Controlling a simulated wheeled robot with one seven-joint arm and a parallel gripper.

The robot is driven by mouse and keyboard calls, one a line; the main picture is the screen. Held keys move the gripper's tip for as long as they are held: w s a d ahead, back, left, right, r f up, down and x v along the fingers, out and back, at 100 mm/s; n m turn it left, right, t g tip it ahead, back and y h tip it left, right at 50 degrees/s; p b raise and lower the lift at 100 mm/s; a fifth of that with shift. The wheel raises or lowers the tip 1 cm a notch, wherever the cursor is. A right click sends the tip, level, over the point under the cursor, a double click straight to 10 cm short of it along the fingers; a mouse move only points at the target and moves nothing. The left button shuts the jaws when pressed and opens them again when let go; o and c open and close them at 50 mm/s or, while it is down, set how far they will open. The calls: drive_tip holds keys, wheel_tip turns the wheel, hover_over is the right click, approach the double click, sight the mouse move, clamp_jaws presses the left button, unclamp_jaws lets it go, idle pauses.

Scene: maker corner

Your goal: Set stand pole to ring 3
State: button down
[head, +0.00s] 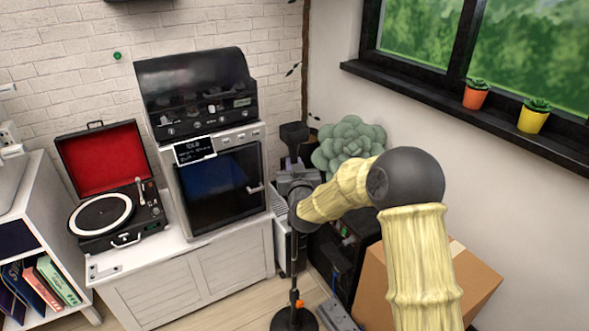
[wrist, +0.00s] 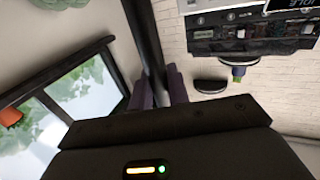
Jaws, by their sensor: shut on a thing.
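The stand has a round dark base (head: 294,320) on the floor, with an orange knob (head: 299,304) low on its upright. A dark, wider top piece (head: 294,134) shows above my gripper (head: 291,166). In the wrist view the dark pole (wrist: 143,35) runs between the purple fingers of my gripper (wrist: 162,88), which are shut on it. In the head view my gripper and wrist hide the middle of the pole. I cannot make out ring marks on the pole in either view.
A white cabinet (head: 190,285) with an oven-like machine (head: 218,185) and an open record player (head: 108,220) stands left of the pole. A green succulent (head: 347,140), a black case (head: 343,250) and a cardboard box (head: 480,285) crowd the right. A grey power strip (head: 337,315) lies beside the base.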

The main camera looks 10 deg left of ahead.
drive_tip(key=shift+r, duration=0.25)
drive_tip(key=c, duration=1.5)
unclamp_jaws()
drive_tip(key=shift+o, duration=0.6)
drive_tip(key=shift+f, duration=0.15)
drive_tip(key=shift+s, duration=0.1)
drive_tip(key=b+v, duration=0.1)
drive_tip(key=v, duration=1.6)
drive_tip(key=shift+b, duration=0.4)
